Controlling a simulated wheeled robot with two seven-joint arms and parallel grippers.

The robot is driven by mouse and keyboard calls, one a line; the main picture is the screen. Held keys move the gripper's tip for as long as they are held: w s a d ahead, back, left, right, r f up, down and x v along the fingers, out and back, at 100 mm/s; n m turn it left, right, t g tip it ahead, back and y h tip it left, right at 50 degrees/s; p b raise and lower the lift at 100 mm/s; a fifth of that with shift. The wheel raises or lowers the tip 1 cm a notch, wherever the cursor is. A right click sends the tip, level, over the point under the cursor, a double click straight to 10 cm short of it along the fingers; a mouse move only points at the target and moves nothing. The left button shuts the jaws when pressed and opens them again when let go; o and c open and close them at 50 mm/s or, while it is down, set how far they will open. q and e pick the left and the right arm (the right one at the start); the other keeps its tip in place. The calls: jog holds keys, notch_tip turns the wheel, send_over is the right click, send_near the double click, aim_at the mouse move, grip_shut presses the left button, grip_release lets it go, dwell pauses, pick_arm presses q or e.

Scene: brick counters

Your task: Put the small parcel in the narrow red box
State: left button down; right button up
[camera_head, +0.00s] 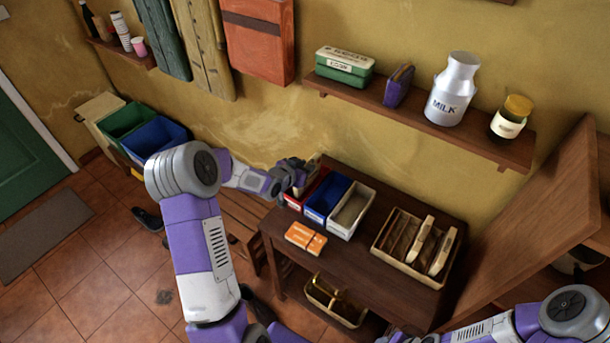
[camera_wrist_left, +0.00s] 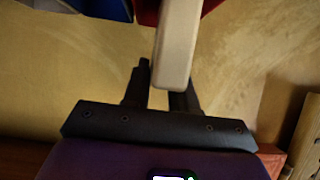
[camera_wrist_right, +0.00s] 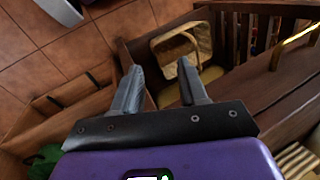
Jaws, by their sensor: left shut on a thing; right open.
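My left gripper (camera_head: 292,175) is shut on a small tan parcel (camera_wrist_left: 178,45), at the wall-side left corner of the small brown table. The parcel is a plain, long block in the left wrist view; in the head view the gripper mostly hides it. The narrow red box (camera_head: 294,203) stands at the left end of a row of boxes, under and beside the gripper, which hides part of it. Red also shows behind the parcel in the left wrist view (camera_wrist_left: 147,12). I cannot tell whether the parcel touches the box. My right gripper (camera_wrist_right: 158,88) is open and empty.
A blue box (camera_head: 327,196) and a white box (camera_head: 351,209) stand right of the red one. An orange packet (camera_head: 305,238) lies in front, and a divided tray (camera_head: 410,273) is at the right. A wall shelf (camera_head: 410,108) and a slanted board (camera_head: 530,215) are nearby.

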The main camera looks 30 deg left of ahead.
pick_arm(q)
jog(key=shift+f, duration=1.55)
jog(key=shift+b, duration=0.3)
jog(key=shift+f, duration=0.15)
jog(key=c, duration=0.9)
grip_release()
